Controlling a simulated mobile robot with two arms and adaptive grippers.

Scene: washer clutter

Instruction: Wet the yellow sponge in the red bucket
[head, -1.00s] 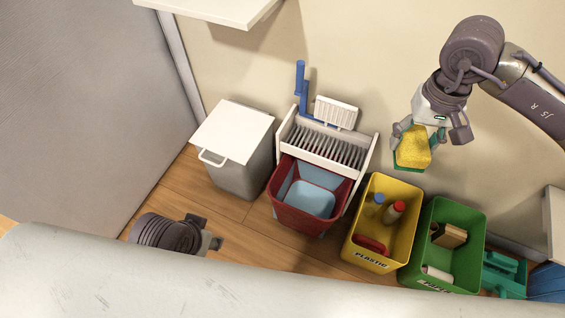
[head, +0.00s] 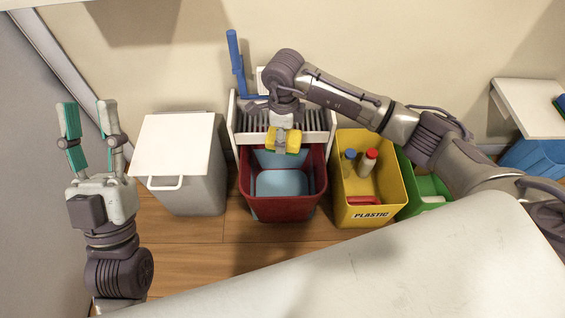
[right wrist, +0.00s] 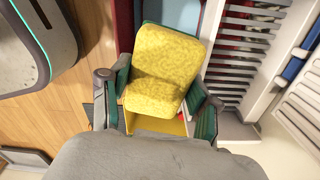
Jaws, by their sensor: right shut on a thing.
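The yellow sponge (head: 287,139) with a green layer is held in my right gripper (head: 284,132). In the right wrist view the sponge (right wrist: 165,70) sits between the two green-padded fingers of the right gripper (right wrist: 160,95). In the head view it appears over the back part of the red bucket (head: 284,207), near the white wringer grille (head: 318,124). The bucket holds light-blue water or a blue inner surface (head: 282,184); I cannot tell which. My left gripper (head: 88,125) is raised at the left, its fingers apart and empty.
A grey bin with a white lid (head: 180,150) stands left of the bucket. A yellow plastic bin (head: 367,200) with bottles and a green bin (head: 429,188) stand to the right. A blue handle (head: 236,65) rises behind the wringer. A white surface (head: 400,270) fills the front.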

